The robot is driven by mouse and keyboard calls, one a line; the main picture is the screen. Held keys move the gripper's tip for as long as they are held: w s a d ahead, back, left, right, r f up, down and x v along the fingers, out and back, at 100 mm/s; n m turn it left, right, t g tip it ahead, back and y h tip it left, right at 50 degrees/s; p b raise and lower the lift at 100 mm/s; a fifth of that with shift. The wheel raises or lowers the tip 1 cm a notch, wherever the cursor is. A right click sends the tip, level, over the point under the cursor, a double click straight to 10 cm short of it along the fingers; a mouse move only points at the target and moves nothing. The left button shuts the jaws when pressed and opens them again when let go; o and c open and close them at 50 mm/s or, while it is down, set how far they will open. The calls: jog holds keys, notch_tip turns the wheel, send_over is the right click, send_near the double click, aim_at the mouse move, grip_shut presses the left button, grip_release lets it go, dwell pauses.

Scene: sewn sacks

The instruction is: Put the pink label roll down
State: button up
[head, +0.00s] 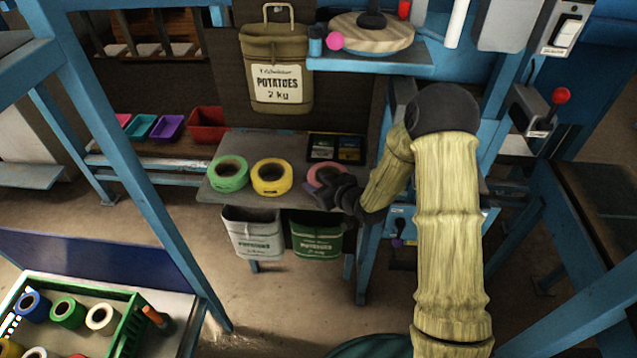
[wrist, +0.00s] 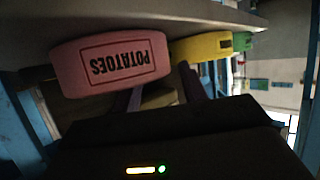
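The pink label roll (head: 322,174) is at the right end of the grey shelf (head: 225,193), beside the yellow roll, in the head view. My gripper (head: 338,193) is dark and overlaps its right side there. In the wrist view, which is upside down, the pink roll (wrist: 110,62) shows its POTATOES label and lies flat at the shelf surface. The two fingers of my gripper (wrist: 162,90) stand apart near the roll's edge. The roll hides one fingertip, and I see no clear grip on the wall. Whether a finger touches the roll cannot be told.
A yellow roll (head: 271,177) and a green roll (head: 229,174) sit to the left on the shelf. Grey (head: 252,236) and green (head: 317,240) sacks hang below. A crate (head: 125,325) of rolls stands lower left.

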dwell(0.3)
jog(key=v, duration=1.2)
jog(key=shift+d+b, duration=0.1)
jog(key=shift+b, duration=0.25)
jog(key=shift+w, duration=0.1)
jog(key=s+d+r+m+g+h, duration=0.25)
jog(key=s+d+m+h, duration=0.2)
jog(key=d+h, duration=0.35)
jog(key=s+d+r+m+g, duration=0.1)
jog(key=s, duration=0.3)
jog(key=s+d+r+m+g, duration=0.1)
jog(key=s+g, duration=0.1)
jog(key=s, duration=0.2)
jog(key=s+d+m+g, duration=0.1)
jog(key=s+m+g, duration=0.1)
jog(key=s, duration=0.3)
jog(key=shift+d+r+h, duration=0.2)
jog(key=shift+r+h, duration=0.2)
